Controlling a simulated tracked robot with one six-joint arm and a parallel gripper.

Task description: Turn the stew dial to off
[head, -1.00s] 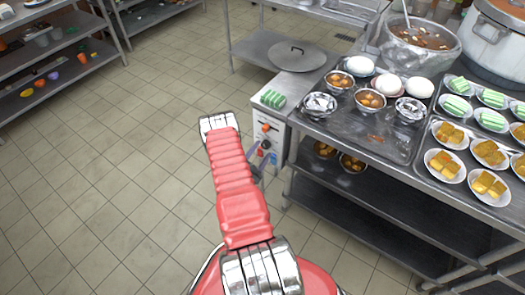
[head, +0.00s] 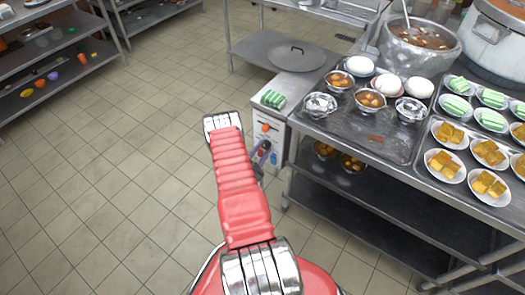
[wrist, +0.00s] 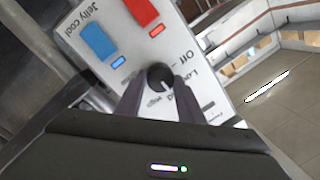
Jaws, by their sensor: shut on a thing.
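The stew dial (wrist: 159,75) is a small black round knob on a white control panel (wrist: 197,62). In the wrist view, printed words "Off" and "Low" stand by the dial, with more print below; which mark it points at is unclear. My gripper (wrist: 160,88) has one finger on each side of the dial and is shut on it. In the head view my gripper (head: 263,150) is at the front of the white box (head: 276,116) and hides the dial.
Beside the dial are a red switch (wrist: 142,12) and a blue switch (wrist: 98,42), the latter near "Jelly cool", each with a lit lamp. Green-striped pieces (head: 272,99) lie on the box. A steel counter with trays (head: 400,148) stands right; floor (head: 110,160) is clear left.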

